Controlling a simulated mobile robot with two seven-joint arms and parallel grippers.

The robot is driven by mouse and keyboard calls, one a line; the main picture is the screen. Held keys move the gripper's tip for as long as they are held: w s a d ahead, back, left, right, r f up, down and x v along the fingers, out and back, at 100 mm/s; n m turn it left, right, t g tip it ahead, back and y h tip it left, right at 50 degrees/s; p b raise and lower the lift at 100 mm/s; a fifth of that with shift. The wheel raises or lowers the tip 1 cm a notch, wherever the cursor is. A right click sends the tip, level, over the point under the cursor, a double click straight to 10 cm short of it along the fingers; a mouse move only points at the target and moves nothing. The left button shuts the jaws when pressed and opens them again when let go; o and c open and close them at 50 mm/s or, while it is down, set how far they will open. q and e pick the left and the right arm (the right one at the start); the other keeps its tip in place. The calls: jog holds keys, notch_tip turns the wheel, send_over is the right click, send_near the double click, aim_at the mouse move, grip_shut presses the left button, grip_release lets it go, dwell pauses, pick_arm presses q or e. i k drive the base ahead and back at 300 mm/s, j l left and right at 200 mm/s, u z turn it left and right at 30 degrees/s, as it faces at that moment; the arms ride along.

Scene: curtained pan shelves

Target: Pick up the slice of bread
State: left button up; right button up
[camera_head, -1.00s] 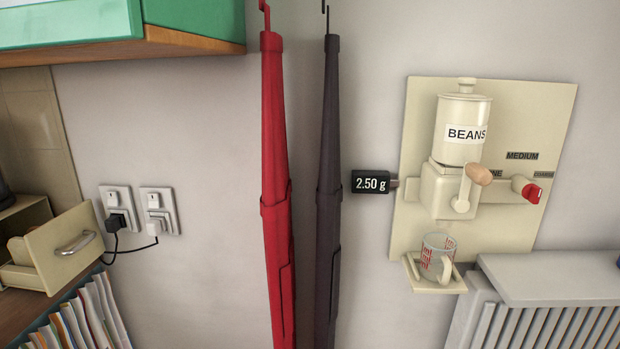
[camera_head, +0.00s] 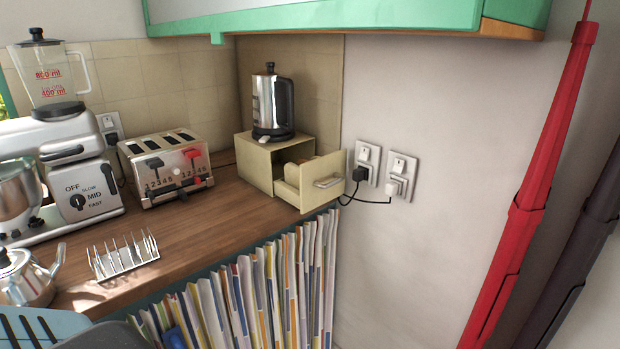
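A cream bread box (camera_head: 258,163) stands at the back right of the wooden counter, with its drawer (camera_head: 313,183) pulled open toward the right. Tan, bread-like pieces (camera_head: 292,172) show partly inside the drawer. The drawer walls hide much of them, and I cannot tell single slices apart. Neither of my grippers is in view.
A kettle (camera_head: 272,103) stands on the bread box. A toaster (camera_head: 165,166), a mixer (camera_head: 70,170), an empty toast rack (camera_head: 122,255) and a teapot (camera_head: 25,277) share the counter (camera_head: 215,220). A striped curtain (camera_head: 270,290) hangs below. Plugged sockets (camera_head: 385,172) are right of the drawer.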

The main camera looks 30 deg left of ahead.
aim_at(292, 170)
jog(key=u, duration=1)
